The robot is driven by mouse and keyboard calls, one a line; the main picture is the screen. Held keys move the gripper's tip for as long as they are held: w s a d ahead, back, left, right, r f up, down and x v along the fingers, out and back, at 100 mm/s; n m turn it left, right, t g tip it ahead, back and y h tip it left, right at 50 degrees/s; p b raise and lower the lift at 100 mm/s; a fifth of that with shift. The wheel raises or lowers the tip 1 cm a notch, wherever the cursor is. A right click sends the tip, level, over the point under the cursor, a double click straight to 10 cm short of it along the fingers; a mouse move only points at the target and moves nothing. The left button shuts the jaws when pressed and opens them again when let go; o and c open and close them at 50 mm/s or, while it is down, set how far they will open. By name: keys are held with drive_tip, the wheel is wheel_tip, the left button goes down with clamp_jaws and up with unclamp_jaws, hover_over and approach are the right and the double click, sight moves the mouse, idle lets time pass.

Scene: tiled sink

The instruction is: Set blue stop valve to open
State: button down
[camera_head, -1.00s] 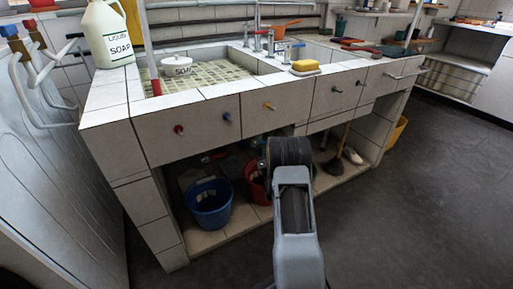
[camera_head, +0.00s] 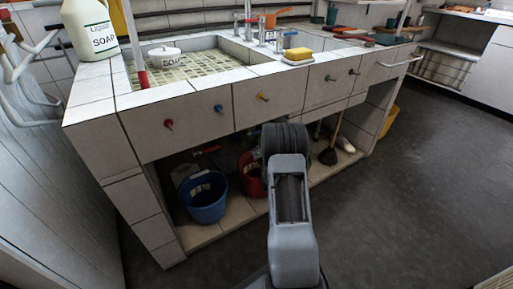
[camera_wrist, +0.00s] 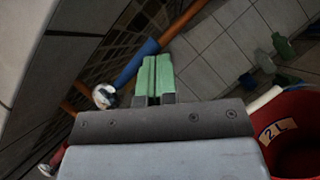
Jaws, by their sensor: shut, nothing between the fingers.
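In the wrist view, the blue stop valve (camera_wrist: 133,64) shows as a blue lever-like part running diagonally, with a chrome body (camera_wrist: 104,96) at its lower left end. An orange pipe (camera_wrist: 185,27) shows beyond its upper end, roughly along the same line. My gripper (camera_wrist: 155,76) has green fingertips, pressed together and empty. They lie just right of the blue part in the picture; I cannot tell whether they touch it. In the head view, my arm hides the gripper, and I cannot make out the blue valve under the sink.
The tiled sink front (camera_head: 175,136) overhangs the space, with red, blue (camera_head: 218,108) and yellow knobs. A blue bucket (camera_head: 205,200) and a red bucket (camera_head: 252,175) stand below; the red one (camera_wrist: 292,150) shows at right in the wrist view. The floor at right is clear.

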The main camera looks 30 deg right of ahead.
drive_tip(key=s+f, duration=0.9)
drive_tip(key=shift+a+f, duration=0.15)
drive_tip(key=shift+f, duration=0.1)
drive_tip(key=shift+s, duration=0.1)
